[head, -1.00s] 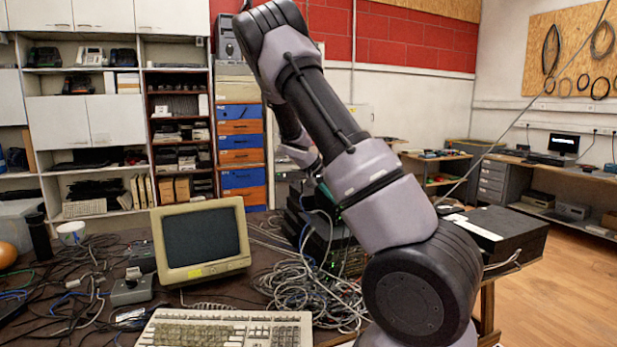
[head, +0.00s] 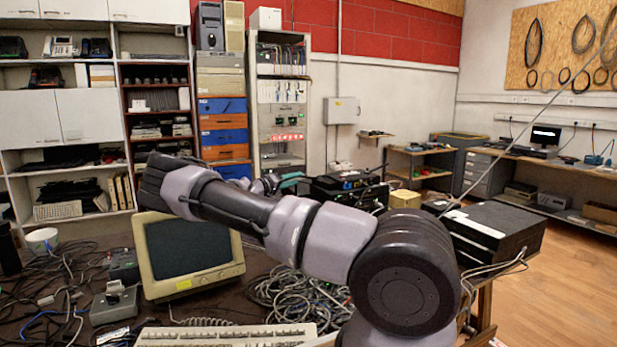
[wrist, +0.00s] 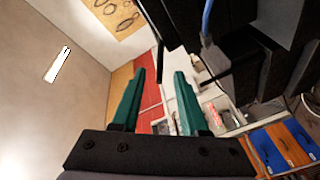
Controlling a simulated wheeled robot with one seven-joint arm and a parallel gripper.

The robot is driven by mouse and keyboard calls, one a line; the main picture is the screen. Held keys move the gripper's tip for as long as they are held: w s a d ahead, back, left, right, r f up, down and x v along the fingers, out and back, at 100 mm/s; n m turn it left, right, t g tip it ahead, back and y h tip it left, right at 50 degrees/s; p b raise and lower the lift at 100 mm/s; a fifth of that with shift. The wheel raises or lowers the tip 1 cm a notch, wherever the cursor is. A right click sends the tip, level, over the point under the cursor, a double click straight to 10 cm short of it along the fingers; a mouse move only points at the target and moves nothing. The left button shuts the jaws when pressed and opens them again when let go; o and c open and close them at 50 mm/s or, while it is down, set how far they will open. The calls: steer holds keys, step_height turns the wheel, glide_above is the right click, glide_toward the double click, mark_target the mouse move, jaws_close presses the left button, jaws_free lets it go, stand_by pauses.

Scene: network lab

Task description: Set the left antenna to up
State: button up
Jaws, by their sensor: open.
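In the wrist view, dark device bodies (wrist: 238,28) fill the upper right, with a blue cable (wrist: 207,15) running to a grey plug. A thin black rod (wrist: 160,62) stands just beyond the fingertips and could be an antenna. I cannot tell which antenna is the left one or how it is set.
A beige monitor (head: 188,250), a keyboard (head: 225,334) and tangled grey cables (head: 300,292) crowd the bench. A black box (head: 492,232) sits at the bench's right end. An open rack (head: 281,100) stands behind. The floor (head: 560,270) at right is free.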

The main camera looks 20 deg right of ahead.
mark_target(311, 178)
steer(key=x, duration=0.8)
steer(key=shift+d, duration=0.2)
steer(key=shift+w, duration=0.1)
jaws_close()
stand_by(1.0)
